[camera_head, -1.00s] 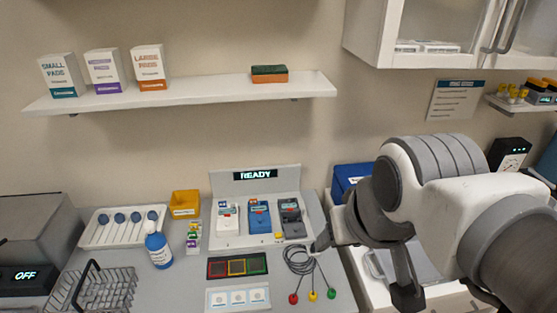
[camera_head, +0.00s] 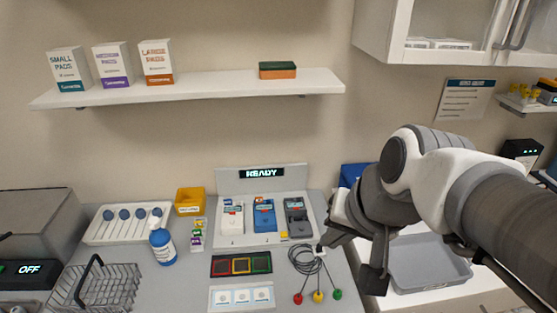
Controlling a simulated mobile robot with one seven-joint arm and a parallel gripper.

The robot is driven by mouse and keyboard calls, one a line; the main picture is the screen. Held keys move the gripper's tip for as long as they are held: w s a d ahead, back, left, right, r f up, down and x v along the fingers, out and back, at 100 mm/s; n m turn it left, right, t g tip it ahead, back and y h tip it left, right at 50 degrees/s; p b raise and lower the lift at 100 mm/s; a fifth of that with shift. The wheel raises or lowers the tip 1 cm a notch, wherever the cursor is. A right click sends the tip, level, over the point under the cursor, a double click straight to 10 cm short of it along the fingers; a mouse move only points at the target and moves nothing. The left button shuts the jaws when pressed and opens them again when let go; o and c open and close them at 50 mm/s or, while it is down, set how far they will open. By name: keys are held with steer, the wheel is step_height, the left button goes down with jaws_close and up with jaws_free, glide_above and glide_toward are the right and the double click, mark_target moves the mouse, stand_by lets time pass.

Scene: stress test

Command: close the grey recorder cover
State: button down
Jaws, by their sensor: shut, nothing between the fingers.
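The grey recorder (camera_head: 298,217) is the rightmost of three recorders in the light grey dock (camera_head: 230,240), beside a blue recorder (camera_head: 264,216) and a white one (camera_head: 232,217). The grey recorder is small in view, and I cannot tell the exact angle of its cover. A small yellow piece shows at its lower left. My gripper (camera_head: 321,249) is shut and empty, just right of and below the grey recorder, by the coiled cable. It looks apart from the recorder. My arm comes in from the right.
The coiled dark cable (camera_head: 302,262) with red, yellow and green ends lies in front of the dock. A READY display (camera_head: 262,173) stands behind it. A three-coloured panel (camera_head: 241,264), a blue-labelled bottle (camera_head: 162,246) and a wire basket (camera_head: 97,287) are to the left. A grey tray (camera_head: 428,265) is right.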

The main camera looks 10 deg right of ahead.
steer(key=w+f+m+y+b, duration=0.3)
steer(key=w+f+m+b, duration=0.2)
steer(key=w+f+m, duration=0.55)
steer(key=m+t+b, duration=0.2)
steer(key=m+b, duration=0.6)
steer(key=m, duration=0.8)
glide_toward(299, 218)
steer(key=shift+h, duration=0.4)
steer(key=s+f, duration=0.1)
steer(key=s, duration=0.1)
steer(key=s+f, duration=0.1)
steer(key=s, duration=0.4)
steer(key=shift+s+a+f, duration=0.1)
steer(key=shift+a+f, duration=0.05)
steer(key=shift+f, duration=0.25)
steer(key=w, duration=0.1)
steer(key=w+a, duration=0.1)
steer(key=w, duration=0.1)
steer(key=shift+a+f+p, duration=0.25)
steer(key=shift+f+p, duration=0.05)
steer(key=shift+p, duration=0.05)
steer(key=shift+w+a, duration=0.25)
steer(key=shift+w, duration=0.35)
steer(key=shift+w+p, duration=1.15)
steer(key=shift+w, duration=1.75)
steer(key=shift+s+d, duration=0.1)
steer(key=shift+s, duration=0.05)
